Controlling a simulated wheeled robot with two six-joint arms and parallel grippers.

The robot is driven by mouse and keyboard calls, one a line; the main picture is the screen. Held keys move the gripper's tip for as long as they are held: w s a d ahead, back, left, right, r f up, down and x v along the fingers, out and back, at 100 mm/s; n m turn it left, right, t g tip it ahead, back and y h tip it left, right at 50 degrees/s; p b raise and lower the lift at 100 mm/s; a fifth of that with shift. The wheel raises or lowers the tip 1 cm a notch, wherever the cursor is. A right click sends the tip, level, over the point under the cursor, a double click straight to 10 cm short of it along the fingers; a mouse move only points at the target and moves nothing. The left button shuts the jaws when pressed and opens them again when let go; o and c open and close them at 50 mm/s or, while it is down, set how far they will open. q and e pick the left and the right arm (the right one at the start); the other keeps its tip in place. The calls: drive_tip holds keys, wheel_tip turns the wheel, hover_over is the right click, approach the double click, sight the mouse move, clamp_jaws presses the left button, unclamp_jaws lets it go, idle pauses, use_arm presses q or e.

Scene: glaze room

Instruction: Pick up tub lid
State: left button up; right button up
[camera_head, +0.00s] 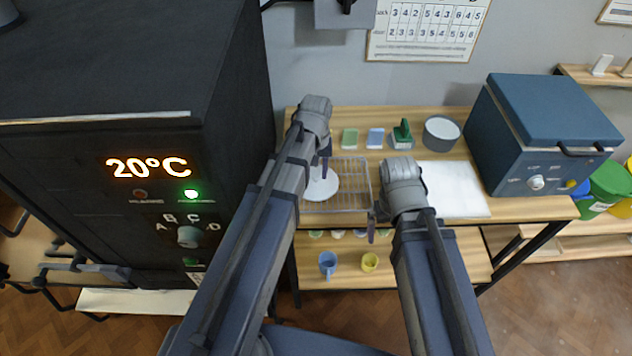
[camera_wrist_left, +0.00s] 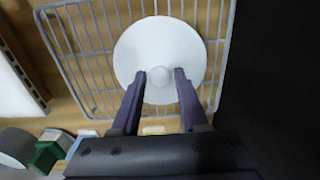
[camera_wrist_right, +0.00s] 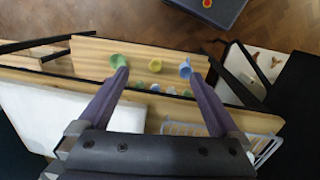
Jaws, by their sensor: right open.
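The tub lid is a white round disc with a small knob, over the wire rack in the head view (camera_head: 321,187); it also shows in the left wrist view (camera_wrist_left: 190,50). My left gripper (camera_head: 325,172) is above it. In the left wrist view its fingers (camera_wrist_left: 161,76) are drawn in on both sides of the knob and appear to hold it. I cannot tell whether the lid touches the rack. My right gripper (camera_head: 371,225) is open and empty in front of the table edge; its fingers also show in the right wrist view (camera_wrist_right: 155,78).
The wire rack (camera_head: 352,175) stands on the wooden table beside a white sheet (camera_head: 455,190). Behind are sponges (camera_head: 350,138), a green-handled block (camera_head: 402,135) and a grey tub (camera_head: 441,133). A blue kiln (camera_head: 540,130) stands right. A blue mug (camera_head: 327,262) and yellow cup (camera_head: 370,262) are lower.

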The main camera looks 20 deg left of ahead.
use_arm(q)
clamp_jaws()
drive_tip(key=shift+r, duration=0.1)
idle(0.3)
